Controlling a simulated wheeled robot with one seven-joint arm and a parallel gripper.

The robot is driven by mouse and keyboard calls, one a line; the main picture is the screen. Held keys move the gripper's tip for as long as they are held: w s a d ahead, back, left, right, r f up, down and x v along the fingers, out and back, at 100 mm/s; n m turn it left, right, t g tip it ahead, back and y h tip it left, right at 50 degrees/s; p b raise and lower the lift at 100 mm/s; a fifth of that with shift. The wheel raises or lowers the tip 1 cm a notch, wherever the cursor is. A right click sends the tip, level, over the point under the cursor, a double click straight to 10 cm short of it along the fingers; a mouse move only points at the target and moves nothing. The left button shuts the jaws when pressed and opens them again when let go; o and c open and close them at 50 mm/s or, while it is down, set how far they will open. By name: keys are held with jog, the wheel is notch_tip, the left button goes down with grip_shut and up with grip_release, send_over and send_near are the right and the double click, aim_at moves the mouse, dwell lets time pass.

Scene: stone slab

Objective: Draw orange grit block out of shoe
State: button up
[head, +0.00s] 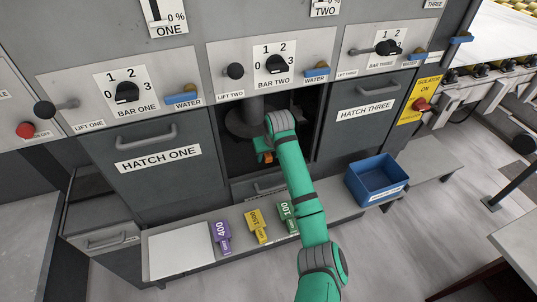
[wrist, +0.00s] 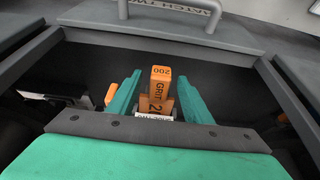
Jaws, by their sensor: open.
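The orange grit block (wrist: 160,82), marked GRIT and 200, stands between the fingers of my gripper (wrist: 161,76) in the wrist view. Its lower part seats at a pale-labelled piece (wrist: 153,118) that looks like the shoe; most of that is hidden behind my gripper's body. The teal fingers are open, one on each side of the block, with a visible gap. In the head view my gripper (head: 266,157) is inside the opening under BAR TWO, and a bit of orange shows there, mostly covered by my arm.
The opening's side walls stand close on both sides, and a hatch panel with a handle (wrist: 170,12) lies across the wrist view's top. Purple (head: 222,236), yellow (head: 256,226) and green (head: 288,215) blocks lie on the ledge, with a blue bin (head: 376,180) to the right.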

grip_shut()
jog(key=shift+s+d, duration=0.25)
jog(key=shift+s, duration=0.55)
jog(key=shift+s+d, duration=0.3)
jog(key=shift+s, duration=0.55)
jog(key=shift+s+d, duration=0.25)
jog(key=shift+s, duration=0.55)
jog(key=shift+r, duration=0.1)
jog(key=shift+s+d+r, duration=0.25)
jog(key=shift+s+r, duration=0.5)
jog(key=shift+s+d+r, duration=0.2)
jog(key=shift+s+r, duration=0.5)
